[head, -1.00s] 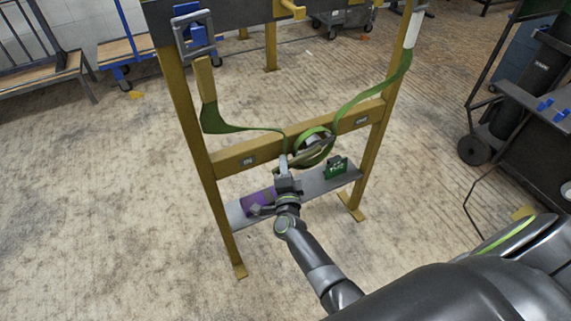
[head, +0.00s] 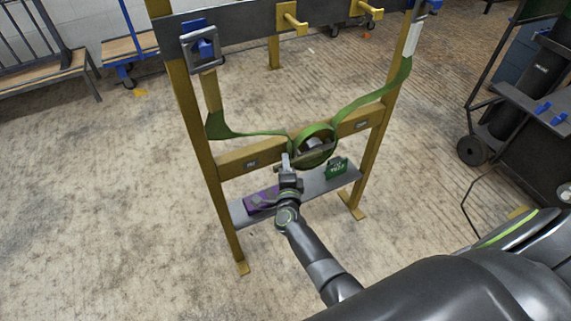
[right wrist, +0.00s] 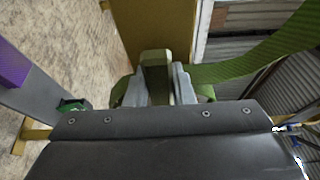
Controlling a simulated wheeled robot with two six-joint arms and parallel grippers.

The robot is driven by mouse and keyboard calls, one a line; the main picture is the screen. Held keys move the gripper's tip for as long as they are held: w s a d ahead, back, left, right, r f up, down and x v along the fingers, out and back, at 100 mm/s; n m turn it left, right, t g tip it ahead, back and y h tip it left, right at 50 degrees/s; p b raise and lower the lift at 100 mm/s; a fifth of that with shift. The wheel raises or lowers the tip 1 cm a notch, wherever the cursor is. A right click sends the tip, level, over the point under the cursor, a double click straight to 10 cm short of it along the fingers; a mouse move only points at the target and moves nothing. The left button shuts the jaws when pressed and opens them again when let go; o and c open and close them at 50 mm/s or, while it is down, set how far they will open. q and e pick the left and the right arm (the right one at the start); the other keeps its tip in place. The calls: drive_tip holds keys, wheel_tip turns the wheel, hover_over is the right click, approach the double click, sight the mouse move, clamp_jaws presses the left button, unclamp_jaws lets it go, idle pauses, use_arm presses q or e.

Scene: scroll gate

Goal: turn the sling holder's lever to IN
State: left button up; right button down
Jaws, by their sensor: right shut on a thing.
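The sling holder (head: 331,134) is a round hub on the yellow frame's middle crossbar, with green sling (head: 236,130) wound around it. Its lever (head: 318,157) is a slim bar across the front of the hub, its left end lower than its right. My right gripper (head: 287,163) is at the lever's left end. In the right wrist view its fingers (right wrist: 157,88) are shut on the lever's squarish olive end (right wrist: 156,72). A small plate, probably IN, is on the crossbar left of the hub; another is at the right. Their lettering is too small to read surely. My left gripper is out of view.
A grey shelf (head: 312,188) below the crossbar carries a purple box (head: 262,200) at left and a green item (head: 336,169) at right. A buckle (head: 200,47) hangs at upper left. Open floor lies around the frame; a dark cart (head: 530,120) stands at right.

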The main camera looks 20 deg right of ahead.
idle(0.3)
drive_tip(key=c, duration=1.2)
unclamp_jaws()
drive_tip(key=shift+r, duration=0.1)
drive_tip(key=shift+c, duration=0.2)
